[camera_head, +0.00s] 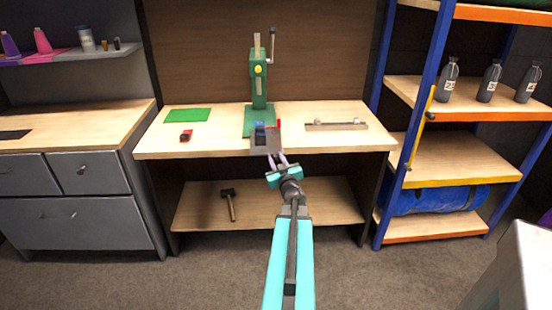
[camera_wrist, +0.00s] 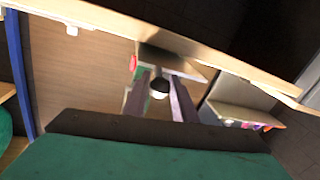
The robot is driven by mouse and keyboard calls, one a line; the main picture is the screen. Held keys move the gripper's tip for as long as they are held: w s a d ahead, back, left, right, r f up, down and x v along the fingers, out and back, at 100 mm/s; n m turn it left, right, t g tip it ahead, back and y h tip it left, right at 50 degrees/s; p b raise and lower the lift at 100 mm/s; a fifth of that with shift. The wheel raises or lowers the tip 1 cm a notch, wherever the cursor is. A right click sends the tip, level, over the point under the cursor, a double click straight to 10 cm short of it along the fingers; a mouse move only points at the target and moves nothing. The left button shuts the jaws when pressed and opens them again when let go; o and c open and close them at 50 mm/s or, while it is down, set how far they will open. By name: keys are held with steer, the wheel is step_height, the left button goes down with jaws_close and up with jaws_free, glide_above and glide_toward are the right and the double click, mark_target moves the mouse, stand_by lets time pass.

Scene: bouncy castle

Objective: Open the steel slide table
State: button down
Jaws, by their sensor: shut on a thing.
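The steel slide table (camera_head: 262,148) is a small grey plate at the front edge of the wooden workbench, at the foot of a green press (camera_head: 259,85). In the wrist view the grey plate (camera_wrist: 172,62) shows from below, just past my fingers. My gripper (camera_head: 277,161) reaches up to its front edge. In the wrist view my gripper (camera_wrist: 162,92) has its two purple fingers on either side of a small dark and white knob (camera_wrist: 159,86), shut on it. How far the plate has slid is hard to tell. A blue piece (camera_head: 260,134) sits on it.
The workbench (camera_head: 215,143) carries a green mat (camera_head: 187,115), a small red item (camera_head: 186,135) and a steel bar (camera_head: 336,126). A hammer (camera_head: 230,203) lies on the lower shelf. A blue and orange rack (camera_head: 450,150) stands right, grey drawers (camera_head: 85,215) left.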

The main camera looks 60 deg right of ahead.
steer(key=c, duration=1.5)
jaws_free()
steer(key=shift+o, duration=0.2)
steer(key=shift+v, duration=2.8)
steer(key=shift+a+r+p, duration=0.15)
steer(key=shift+p, duration=0.4)
steer(key=shift+s+p, duration=0.1)
steer(key=shift+p, duration=0.2)
steer(key=p+v, duration=0.1)
steer(key=p, duration=0.3)
steer(key=shift+s+a+p, duration=0.25)
steer(key=shift+p, duration=0.15)
